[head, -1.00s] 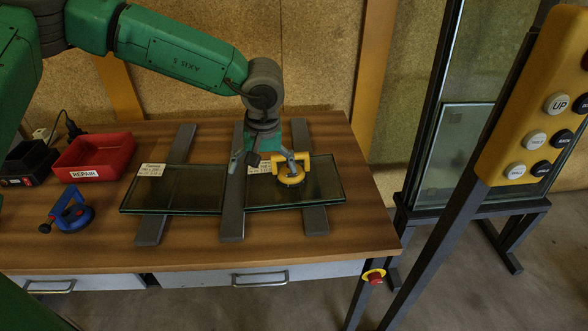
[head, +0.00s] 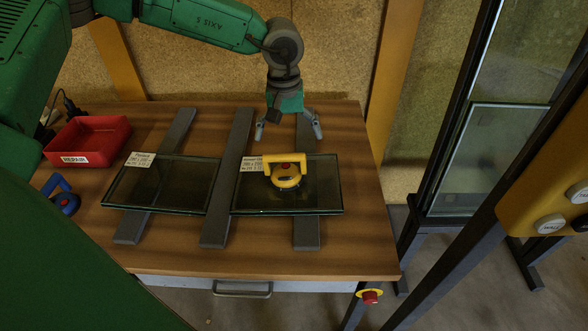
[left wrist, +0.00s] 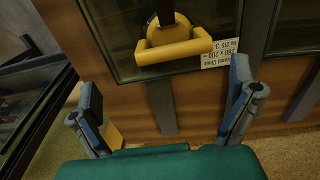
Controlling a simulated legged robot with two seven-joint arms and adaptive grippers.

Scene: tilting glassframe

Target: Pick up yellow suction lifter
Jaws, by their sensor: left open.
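The yellow suction lifter (head: 286,172) sits on the right glass pane (head: 315,190) on the table, its handle toward the back. My left gripper (head: 289,132) is open and empty, above the table just behind the lifter and apart from it. In the left wrist view the lifter's yellow handle (left wrist: 174,48) shows at the top, beyond the open fingers (left wrist: 165,105) and not between them. A dark bar hides part of the lifter there. My right gripper is not in view.
A left glass pane (head: 180,188) lies beside it, both on grey bars (head: 228,180). A red bin (head: 90,140) and a blue suction lifter (head: 62,195) are at the left. A yellow button panel (head: 540,195) and a glass rack (head: 490,150) stand at the right.

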